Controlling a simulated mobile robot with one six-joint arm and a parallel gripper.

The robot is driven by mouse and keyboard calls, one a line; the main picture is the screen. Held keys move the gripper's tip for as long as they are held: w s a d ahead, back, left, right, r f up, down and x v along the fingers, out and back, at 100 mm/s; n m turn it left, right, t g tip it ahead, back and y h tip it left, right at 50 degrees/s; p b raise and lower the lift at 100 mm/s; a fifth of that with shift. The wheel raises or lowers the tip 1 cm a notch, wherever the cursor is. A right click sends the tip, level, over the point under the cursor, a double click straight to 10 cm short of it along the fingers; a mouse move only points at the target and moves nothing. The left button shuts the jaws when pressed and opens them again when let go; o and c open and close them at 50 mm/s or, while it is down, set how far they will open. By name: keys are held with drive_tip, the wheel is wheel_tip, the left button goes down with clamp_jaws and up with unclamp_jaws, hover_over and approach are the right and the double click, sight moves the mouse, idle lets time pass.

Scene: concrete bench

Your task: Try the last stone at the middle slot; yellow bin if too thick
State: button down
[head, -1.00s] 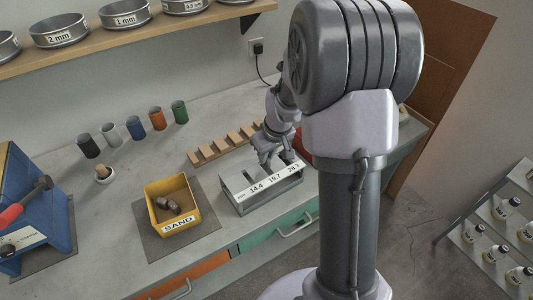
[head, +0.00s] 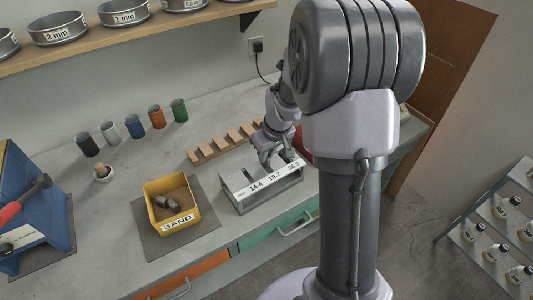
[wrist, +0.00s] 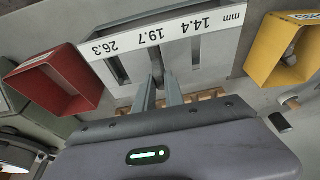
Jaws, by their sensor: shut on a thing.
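The grey slot gauge (head: 240,200) stands on the bench, its white strip reading 14.4, 19.7 and 26.3 mm. My gripper (head: 268,158) is over it. In the wrist view my gripper (wrist: 159,84) is shut on a small dark stone (wrist: 157,68), mostly hidden between the fingers. The stone lines up with the middle slot, 19.7, behind the number strip (wrist: 150,36); I cannot tell whether it is above the slot or in it. The yellow bin (head: 152,214), labelled SAND, stands left of the gauge with dark stones (head: 164,201) in it. It also shows in the wrist view (wrist: 262,58).
A red bin (wrist: 60,78) stands at the gauge's other side. A wooden notched rack (head: 207,152) lies behind the gauge. Several coloured cups (head: 157,118) and a small pot (head: 103,174) stand farther back. A blue stand (head: 35,200) is at the left.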

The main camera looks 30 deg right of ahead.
drive_tip(key=shift+f+b, duration=0.95)
idle(0.7)
idle(0.5)
drive_tip(key=c, duration=1.3)
unclamp_jaws()
drive_tip(key=shift+c, duration=0.2)
drive_tip(key=p+v, duration=0.6)
drive_tip(key=v, duration=1.1)
drive_tip(key=shift+r, duration=0.15)
drive_tip(key=s+a+r+m+t+y+b, duration=0.1)
drive_tip(key=s+a+r+m, duration=0.1)
drive_tip(key=s+a, duration=0.7)
drive_tip(key=s+a+r+m+t+b, duration=0.1)
drive_tip(key=s+a+r+m+b, duration=0.1)
drive_tip(key=s+a, duration=0.6)
drive_tip(key=shift+s+a+r+m+y, duration=0.4)
drive_tip(key=shift+a+r+m, duration=0.15)
drive_tip(key=shift+a+m, duration=0.15)
